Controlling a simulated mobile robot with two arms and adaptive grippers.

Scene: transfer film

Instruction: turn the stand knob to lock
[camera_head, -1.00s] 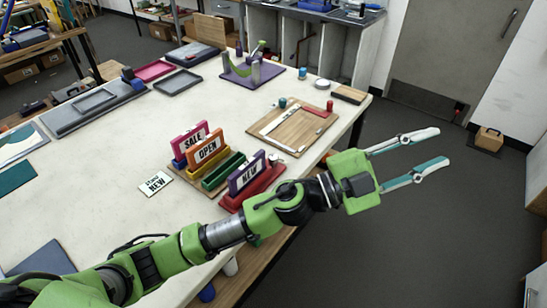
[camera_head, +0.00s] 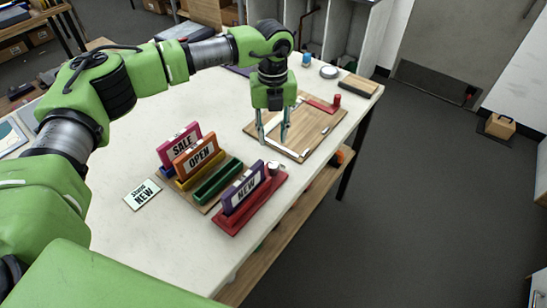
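A red stand (camera_head: 246,210) holds a purple "NEW" sign (camera_head: 243,189) upright near the table's right edge. A small pale knob (camera_head: 272,168) sits at the stand's far end. My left gripper (camera_head: 272,142) points down over the table, with its two fingers apart and nothing seen between them. In the picture its fingertips are just above the knob, in front of the wooden board's near left corner. They appear apart from the knob; the exact height is hard to tell. My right gripper is not in view.
A pink "SALE" sign (camera_head: 180,143), an orange "OPEN" sign (camera_head: 197,157) and an empty green holder (camera_head: 218,181) stand to the left. A "NEW" card (camera_head: 142,194) lies flat. A wooden board (camera_head: 316,125) with a red block lies behind. The table front (camera_head: 155,245) is clear.

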